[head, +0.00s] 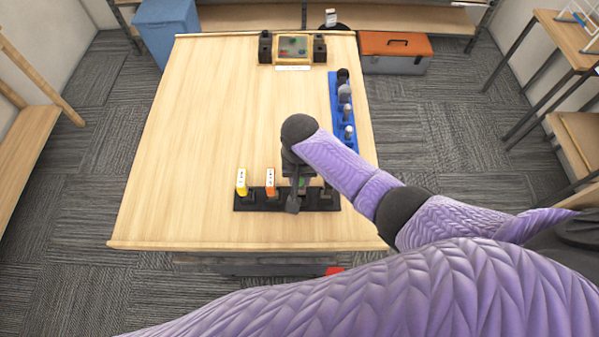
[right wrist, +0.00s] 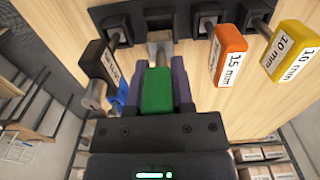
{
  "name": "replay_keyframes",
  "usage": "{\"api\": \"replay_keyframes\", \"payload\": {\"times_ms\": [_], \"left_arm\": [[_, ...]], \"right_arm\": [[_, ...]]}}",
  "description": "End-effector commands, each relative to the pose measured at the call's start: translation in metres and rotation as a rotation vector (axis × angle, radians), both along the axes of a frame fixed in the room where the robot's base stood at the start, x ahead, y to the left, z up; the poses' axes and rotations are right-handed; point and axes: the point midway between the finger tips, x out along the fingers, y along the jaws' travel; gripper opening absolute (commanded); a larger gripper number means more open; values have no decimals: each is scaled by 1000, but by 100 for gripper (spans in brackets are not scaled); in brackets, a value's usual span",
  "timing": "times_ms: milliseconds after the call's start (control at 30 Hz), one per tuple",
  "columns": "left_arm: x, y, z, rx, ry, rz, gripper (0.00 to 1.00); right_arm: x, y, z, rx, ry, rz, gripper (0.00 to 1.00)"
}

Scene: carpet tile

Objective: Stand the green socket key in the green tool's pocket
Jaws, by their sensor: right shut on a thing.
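My right gripper (head: 297,190) is over the black rack (head: 250,205) near the table's front edge. In the right wrist view the right gripper (right wrist: 157,95) is shut on the green socket key (right wrist: 157,90), one finger on each side of its handle. My left gripper is not in view.
A black labelled block (right wrist: 103,65) is on the green key's other side. A blue rail (head: 338,100) holds several sockets. The table's left half is clear.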

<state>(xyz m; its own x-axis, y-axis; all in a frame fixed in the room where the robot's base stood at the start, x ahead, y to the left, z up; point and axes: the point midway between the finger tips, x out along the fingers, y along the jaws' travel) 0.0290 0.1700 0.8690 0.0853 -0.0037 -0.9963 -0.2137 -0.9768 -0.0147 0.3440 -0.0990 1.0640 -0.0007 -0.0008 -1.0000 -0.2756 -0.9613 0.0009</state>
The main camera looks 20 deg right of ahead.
Motion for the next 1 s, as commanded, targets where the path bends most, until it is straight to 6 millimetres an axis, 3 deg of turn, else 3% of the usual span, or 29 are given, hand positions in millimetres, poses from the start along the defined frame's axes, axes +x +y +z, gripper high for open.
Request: {"api": "replay_keyframes", "payload": {"times_ms": [600,1000], "left_arm": [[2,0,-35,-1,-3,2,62],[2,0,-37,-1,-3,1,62]], "right_arm": [[0,0,-45,1,0,0,0],[0,0,-51,1,0,0,0]]}}
